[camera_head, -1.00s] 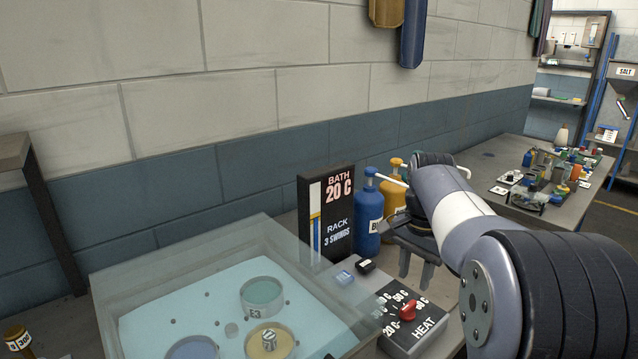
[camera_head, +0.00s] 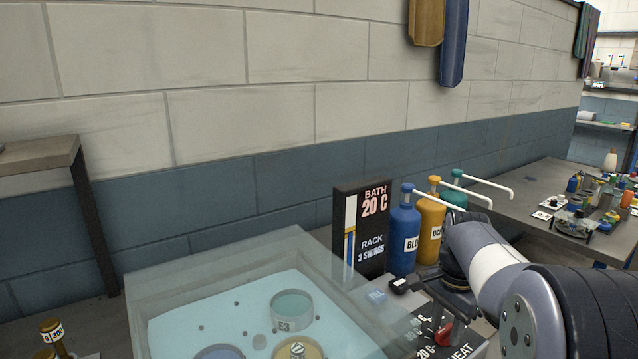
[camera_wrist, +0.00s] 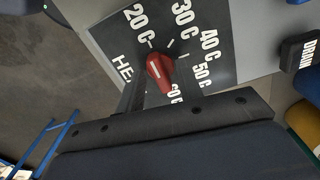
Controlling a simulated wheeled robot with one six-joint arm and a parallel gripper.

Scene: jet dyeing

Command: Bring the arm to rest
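My gripper (camera_head: 452,312) hangs from my arm at the lower right of the head view, over the heat panel (camera_head: 420,325). Its two dark fingers look apart, with nothing seen between them. In the wrist view the gripper (camera_wrist: 158,100) has its dark body across the bottom. The red heat knob (camera_wrist: 160,70) shows just beyond the fingers, amid marks from 20 C to 60 C. In the head view the fingers partly cover the red knob (camera_head: 443,336). I cannot tell whether they touch it.
A clear-walled bath (camera_head: 215,285) with round pots stands left of my gripper. A display (camera_head: 360,232) reads BATH 20 C, RACK 3 SWINGS. Blue (camera_head: 404,240), ochre (camera_head: 430,225) and green (camera_head: 454,196) pump bottles stand close behind my arm. A cluttered table (camera_head: 535,210) lies right.

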